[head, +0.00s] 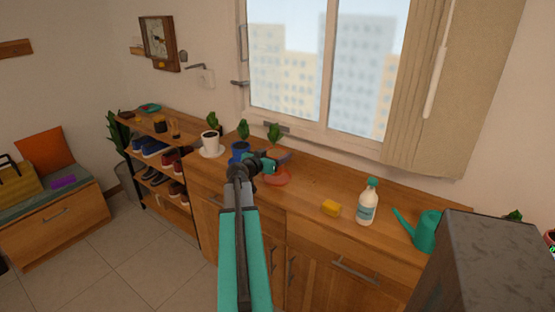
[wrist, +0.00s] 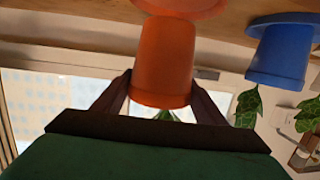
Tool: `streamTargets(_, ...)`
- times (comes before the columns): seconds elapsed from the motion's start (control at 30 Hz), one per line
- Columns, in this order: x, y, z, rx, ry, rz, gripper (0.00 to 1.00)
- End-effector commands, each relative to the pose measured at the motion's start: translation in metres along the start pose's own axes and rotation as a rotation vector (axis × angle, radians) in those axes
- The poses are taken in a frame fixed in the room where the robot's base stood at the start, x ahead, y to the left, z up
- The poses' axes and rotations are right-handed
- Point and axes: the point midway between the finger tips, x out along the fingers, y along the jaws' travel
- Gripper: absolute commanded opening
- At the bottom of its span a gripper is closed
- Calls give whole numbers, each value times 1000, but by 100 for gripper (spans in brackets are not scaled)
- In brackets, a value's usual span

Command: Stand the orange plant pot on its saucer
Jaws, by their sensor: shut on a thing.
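The orange plant pot (wrist: 163,62) shows in the wrist view, which is upside down. It is upright, between the two dark fingers of my gripper (wrist: 160,100), which is shut on it near the rim. Its green plant (head: 274,133) rises above it in the head view. The orange saucer (head: 277,178) lies on the wooden cabinet top, and its edge also shows in the wrist view (wrist: 180,5). The pot's base is over the saucer; I cannot tell whether they touch. In the head view my gripper (head: 279,158) hides much of the pot.
A blue pot (head: 238,151) and a white pot on a saucer (head: 210,140) stand to the left. A yellow block (head: 331,208), a white bottle with a teal cap (head: 368,204) and a teal watering can (head: 427,231) stand to the right. The window (head: 325,65) is behind.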

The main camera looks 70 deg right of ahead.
Motion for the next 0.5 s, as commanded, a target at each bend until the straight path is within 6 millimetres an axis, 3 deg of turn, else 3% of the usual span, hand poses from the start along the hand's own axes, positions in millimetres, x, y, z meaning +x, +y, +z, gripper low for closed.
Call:
streamTargets(0.13,9,-2,-3,-1,2,0,26)
streamTargets(0.5,10,-2,-2,0,2,-1,26)
